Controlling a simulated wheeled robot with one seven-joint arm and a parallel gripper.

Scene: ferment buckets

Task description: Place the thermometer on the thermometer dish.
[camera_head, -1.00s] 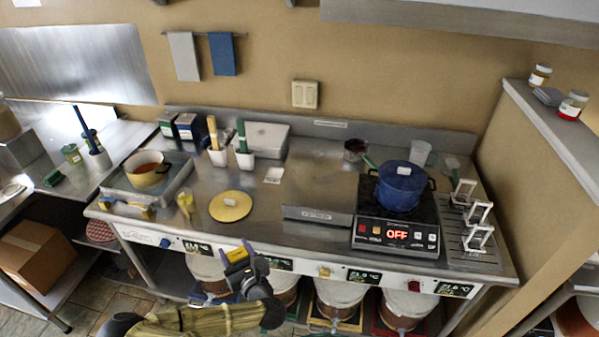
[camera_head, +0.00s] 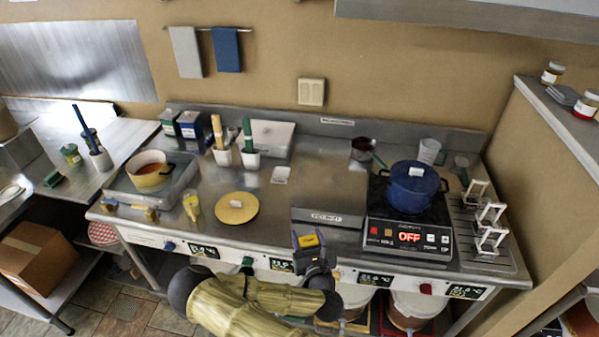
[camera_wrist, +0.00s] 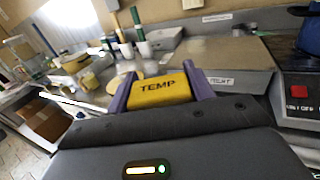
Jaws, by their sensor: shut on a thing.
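My gripper (camera_head: 308,241) is shut on the thermometer (camera_wrist: 160,89), a yellow block marked TEMP. In the wrist view it sits between the two purple fingers. In the head view the thermometer shows small and yellow (camera_head: 309,240) near the counter's front edge, in front of the grey labelled box. A small white square dish (camera_head: 281,175) lies flat on the counter behind and left of my gripper; it looks empty. I cannot tell for sure that it is the thermometer dish. The thermometer is apart from it.
A grey labelled box (camera_head: 328,213) stands just behind my gripper. Right of it is a hob (camera_head: 408,238) reading OFF, with a blue pot (camera_head: 412,187). A round yellow lid (camera_head: 236,208) lies to the left. White utensil holders (camera_head: 250,159) stand behind. Bare counter surrounds the white dish.

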